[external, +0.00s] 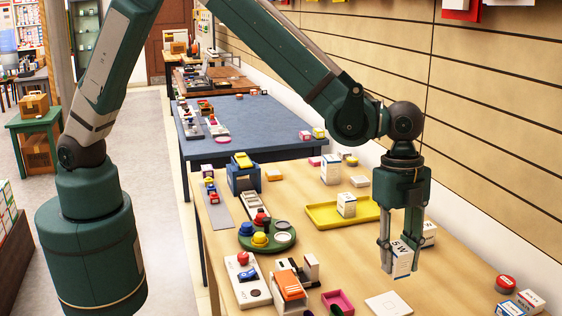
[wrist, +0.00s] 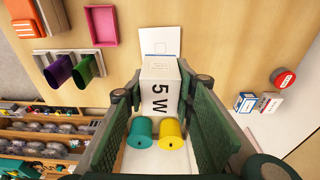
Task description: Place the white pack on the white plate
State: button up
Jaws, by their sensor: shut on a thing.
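My gripper (external: 401,242) points down near the right front of the wooden table. In the wrist view the pack (wrist: 160,92) sits between the fingertips of my gripper (wrist: 161,90). The flat white square plate (external: 388,304) lies at the front edge of the external view, in front of the pack. In the wrist view the plate (wrist: 160,38) shows just beyond the pack, which hides its near part. I cannot tell whether the pack touches the table.
A yellow tray (external: 325,215) holding a white box stands behind. A pink tray (external: 338,302) lies left of the plate. Teal (wrist: 138,132) and yellow (wrist: 172,133) cylinders appear below the pack. Small boxes (external: 530,300) and a red-topped jar (external: 505,284) stand right.

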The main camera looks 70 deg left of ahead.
send_over(390, 307)
jog(key=shift+a+f+b, duration=0.15)
jog(key=shift+f+b, duration=0.05)
jog(key=shift+f, duration=1.4)
jog(key=shift+a+f+b, duration=0.15)
jog(key=shift+f, duration=1.4)
jog(key=shift+f, duration=0.1)
jog(key=shift+f, duration=1.75)
jog(key=shift+f+b, duration=0.15)
jog(key=shift+b, duration=0.2)
jog(key=o, duration=0.9)
